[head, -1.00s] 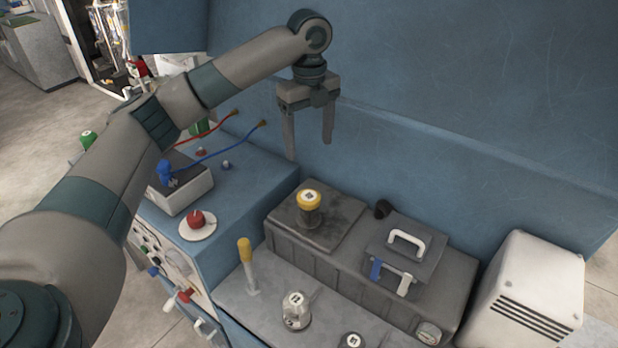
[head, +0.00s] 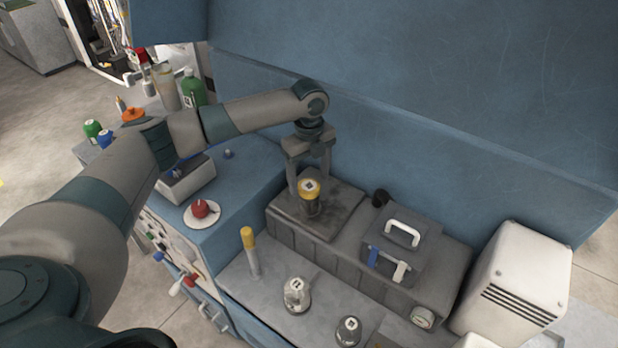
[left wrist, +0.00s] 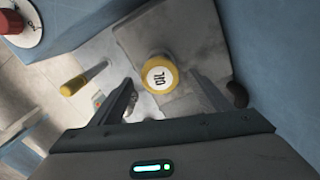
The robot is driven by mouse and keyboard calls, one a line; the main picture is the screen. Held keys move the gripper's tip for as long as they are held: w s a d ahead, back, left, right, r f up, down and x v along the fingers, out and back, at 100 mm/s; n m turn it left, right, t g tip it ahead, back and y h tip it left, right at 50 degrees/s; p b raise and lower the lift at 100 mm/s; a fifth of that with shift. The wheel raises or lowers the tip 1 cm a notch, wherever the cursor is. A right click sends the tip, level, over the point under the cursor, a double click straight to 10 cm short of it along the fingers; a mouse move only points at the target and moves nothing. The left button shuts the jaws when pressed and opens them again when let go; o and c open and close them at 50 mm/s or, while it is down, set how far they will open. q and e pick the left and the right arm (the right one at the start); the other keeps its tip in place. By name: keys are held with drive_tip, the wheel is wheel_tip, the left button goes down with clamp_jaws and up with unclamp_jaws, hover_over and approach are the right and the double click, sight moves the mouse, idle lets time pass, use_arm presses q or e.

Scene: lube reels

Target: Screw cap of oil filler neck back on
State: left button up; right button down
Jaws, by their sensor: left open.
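The yellow cap (head: 309,187) sits on top of the dark oil filler neck (head: 310,206), which stands on the grey tank (head: 272,226). In the left wrist view the cap (left wrist: 159,75) shows a white top with the word OIL. My left gripper (head: 309,188) is open and points down at the filler neck, with its fingers near the cap. In the left wrist view its fingers (left wrist: 168,85) are spread to the two sides of the cap's line, and nothing is between them that I can see touching. Whether the cap is threaded on cannot be told. My right gripper is not seen.
A yellow-handled lever (head: 249,250) and silver-topped fittings (head: 297,295) stand in front of the tank. A dark box with a white handle (head: 402,235) is to the right. The blue wall (head: 450,135) rises close behind. A red knob (head: 203,209) is at left.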

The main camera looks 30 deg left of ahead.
use_arm(q)
drive_tip(key=shift+f, duration=0.75)
drive_tip(key=c, duration=1.2)
drive_tip(key=shift+o, duration=0.2)
drive_tip(key=shift+r+m+p, duration=0.1)
drive_tip(key=shift+m+p, duration=0.35)
drive_tip(key=shift+m, duration=0.35)
drive_tip(key=shift+m+p, duration=0.35)
drive_tip(key=shift+m, duration=0.35)
